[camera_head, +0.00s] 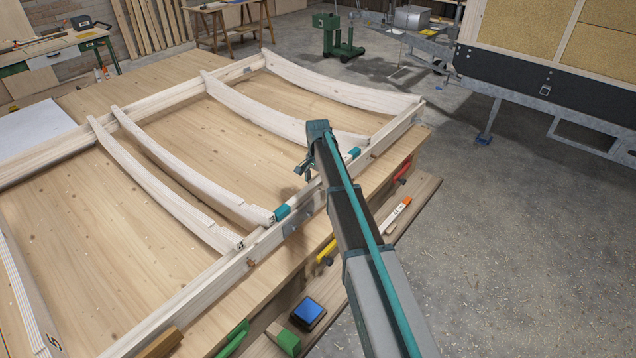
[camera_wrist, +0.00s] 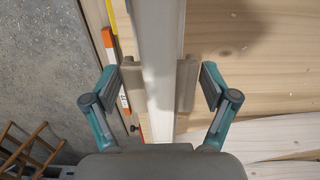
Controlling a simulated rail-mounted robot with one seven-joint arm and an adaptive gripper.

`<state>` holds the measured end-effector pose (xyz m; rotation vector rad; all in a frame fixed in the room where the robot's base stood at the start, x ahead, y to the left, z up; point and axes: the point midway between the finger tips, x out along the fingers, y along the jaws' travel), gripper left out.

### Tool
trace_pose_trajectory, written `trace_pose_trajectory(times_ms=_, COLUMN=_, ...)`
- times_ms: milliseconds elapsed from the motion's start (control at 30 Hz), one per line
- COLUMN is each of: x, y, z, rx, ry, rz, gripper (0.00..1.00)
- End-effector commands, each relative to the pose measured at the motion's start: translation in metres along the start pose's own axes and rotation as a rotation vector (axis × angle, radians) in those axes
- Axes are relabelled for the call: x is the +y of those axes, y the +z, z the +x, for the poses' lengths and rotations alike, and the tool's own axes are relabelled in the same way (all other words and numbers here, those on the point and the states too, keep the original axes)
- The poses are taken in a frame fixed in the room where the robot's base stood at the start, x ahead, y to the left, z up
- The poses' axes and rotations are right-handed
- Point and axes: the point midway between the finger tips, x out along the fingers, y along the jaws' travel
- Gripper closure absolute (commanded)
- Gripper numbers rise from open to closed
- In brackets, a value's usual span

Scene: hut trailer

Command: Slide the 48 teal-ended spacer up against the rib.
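One teal-ended block (camera_head: 282,212) sits on the near rail at the end of a rib (camera_head: 190,180). Another teal piece (camera_head: 353,152) shows farther along, just right of my gripper. No number is legible on either, so I cannot tell which is the 48 spacer. My gripper (camera_head: 306,168) is above the near rail, its fingertips partly hidden by my arm. In the wrist view my gripper (camera_wrist: 160,86) is open, its fingers on either side of the pale rail (camera_wrist: 157,50). A grey-brown piece (camera_wrist: 187,85) shows on each side of the rail, apart from the finger pads.
Several curved ribs cross the frame on the wooden bench (camera_head: 85,240). A yellow clamp (camera_head: 326,252), an orange-and-white tool (camera_head: 397,214) and a blue-topped box (camera_head: 308,313) are along the near edge. Bare bench lies between the ribs.

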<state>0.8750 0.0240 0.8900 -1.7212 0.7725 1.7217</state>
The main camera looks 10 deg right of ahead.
Motion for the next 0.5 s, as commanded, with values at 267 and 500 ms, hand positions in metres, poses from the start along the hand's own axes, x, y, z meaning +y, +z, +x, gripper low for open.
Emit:
trace_pose_trajectory(times_ms=267, x=0.0000, y=-0.0001, z=-0.0001, rx=0.000, ry=0.000, rz=0.000, gripper=0.00)
trace_pose_trajectory(times_ms=500, x=-0.0002, y=-0.0003, z=-0.0059, rx=0.001, ry=0.000, rz=0.000, gripper=0.00)
